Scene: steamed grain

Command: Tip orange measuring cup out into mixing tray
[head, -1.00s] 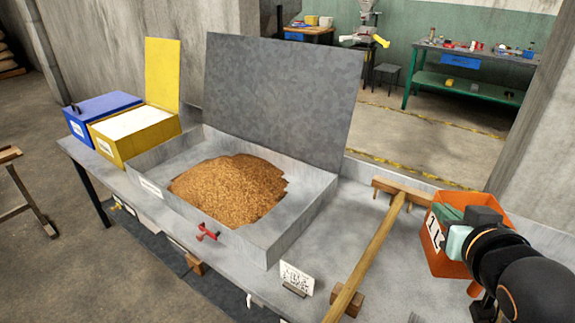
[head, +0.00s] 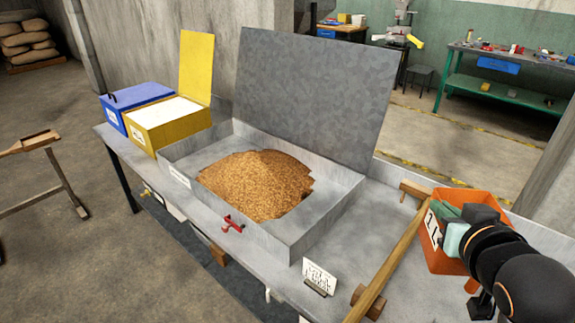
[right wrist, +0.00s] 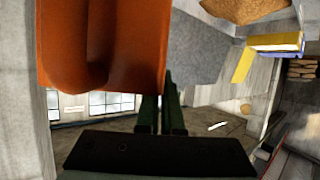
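The orange measuring cup (head: 441,259) is at the right of the head view, with a white label on its side. My right gripper (head: 455,222) is at its rim, its green fingers against the cup. In the right wrist view the cup (right wrist: 105,50) is large and close, at the ends of the fingers (right wrist: 160,112), which look shut on its wall. The cup's inside is mostly hidden. The mixing tray (head: 325,215) is a grey metal box with a heap of brown grain (head: 257,183) in it, left of the cup and apart from it. My left gripper is not in view.
A wooden rake (head: 400,248) lies on the table between tray and cup. A small sign (head: 320,276) stands before the tray. The tray's grey lid (head: 315,90) stands upright behind it. A yellow bin (head: 170,125) and a blue bin (head: 138,98) stand left.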

